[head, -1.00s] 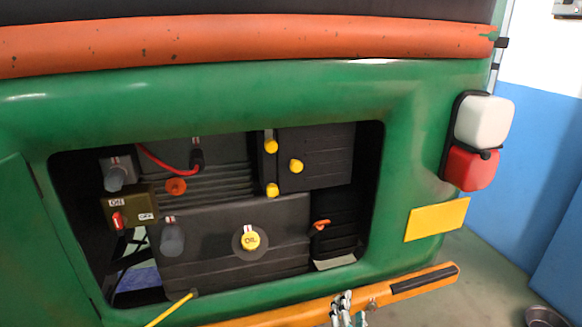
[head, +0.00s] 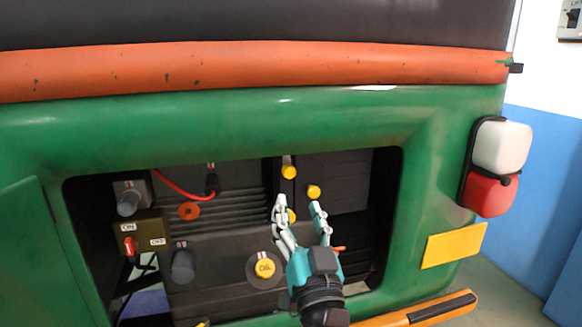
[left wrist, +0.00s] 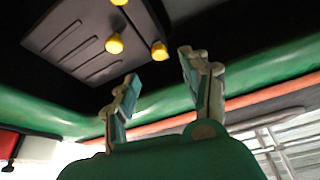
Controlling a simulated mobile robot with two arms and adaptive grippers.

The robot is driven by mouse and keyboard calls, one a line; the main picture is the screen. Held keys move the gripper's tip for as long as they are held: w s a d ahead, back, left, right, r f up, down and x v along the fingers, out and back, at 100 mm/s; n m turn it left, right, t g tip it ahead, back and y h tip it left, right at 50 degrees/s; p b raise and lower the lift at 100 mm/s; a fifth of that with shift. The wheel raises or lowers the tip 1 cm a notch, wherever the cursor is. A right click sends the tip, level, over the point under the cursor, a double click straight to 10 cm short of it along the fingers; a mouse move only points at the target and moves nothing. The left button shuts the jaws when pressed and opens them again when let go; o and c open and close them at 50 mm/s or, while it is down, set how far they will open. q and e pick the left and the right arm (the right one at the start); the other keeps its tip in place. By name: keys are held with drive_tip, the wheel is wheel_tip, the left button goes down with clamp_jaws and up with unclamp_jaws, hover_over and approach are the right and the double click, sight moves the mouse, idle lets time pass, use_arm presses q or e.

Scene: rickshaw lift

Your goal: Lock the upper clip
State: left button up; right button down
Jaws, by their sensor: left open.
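Several round yellow knobs mark the dark panelled box (head: 343,180) inside the rickshaw's rear opening. The upper yellow clip (head: 288,172) is at the top left of that box. Another yellow knob (head: 313,191) is to its right. A lower one (head: 291,216) is partly hidden by my gripper. My left gripper (head: 297,205) is open and empty, its fingers pointing up, just below the upper clip. In the left wrist view, the yellow knobs (left wrist: 115,44) show beyond my spread fingertips, apart from them. My right gripper is not in view.
The green body (head: 425,150) frames the opening. Inside are a yellow oil cap (head: 264,267), a red cable (head: 180,187), an orange knob (head: 189,211) and an ON/OFF switch box (head: 143,235). An orange bumper (head: 440,308) crosses the lower right.

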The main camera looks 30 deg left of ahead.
sight(290, 175)
use_arm(q)
drive_tip(key=p+x, duration=0.2)
drive_tip(key=x, duration=0.6)
drive_tip(key=shift+w+p, duration=0.15)
drive_tip(key=shift+p, duration=0.25)
clamp_jaws()
